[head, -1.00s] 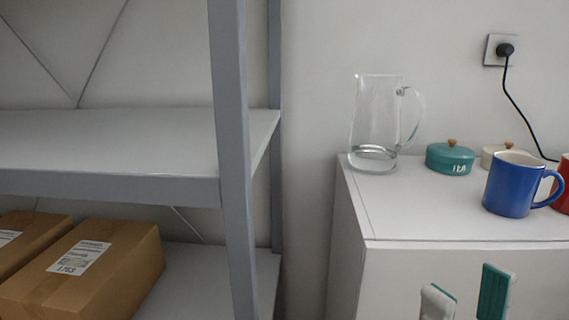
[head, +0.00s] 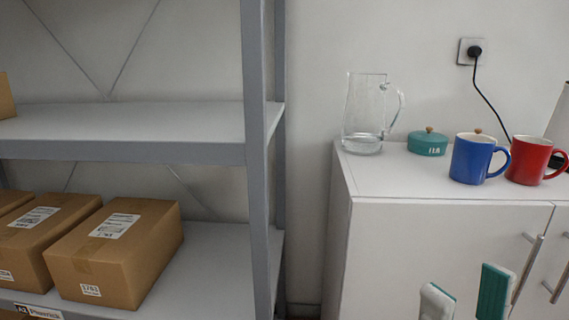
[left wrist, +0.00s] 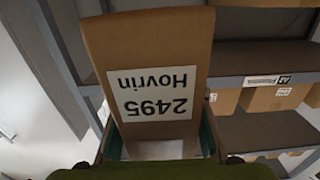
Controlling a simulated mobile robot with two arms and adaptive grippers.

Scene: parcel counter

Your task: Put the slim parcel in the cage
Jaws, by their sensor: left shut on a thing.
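In the left wrist view, a brown cardboard parcel (left wrist: 150,50) with a white label reading "2495 Hovrin", upside down, fills the middle. My left gripper (left wrist: 158,146) is shut on it, with teal pads at its two sides. The left gripper does not show in the head view. My right gripper (head: 465,296) is at the bottom right of the head view, its two teal-padded fingers apart with nothing between them. No cage shows in either view.
A grey shelf unit (head: 258,150) stands left with brown boxes (head: 120,250) on its lower board. A white cabinet (head: 430,225) at right carries a glass jug (head: 364,115), a teal pot (head: 427,144), a blue mug (head: 474,160) and a red mug (head: 530,162).

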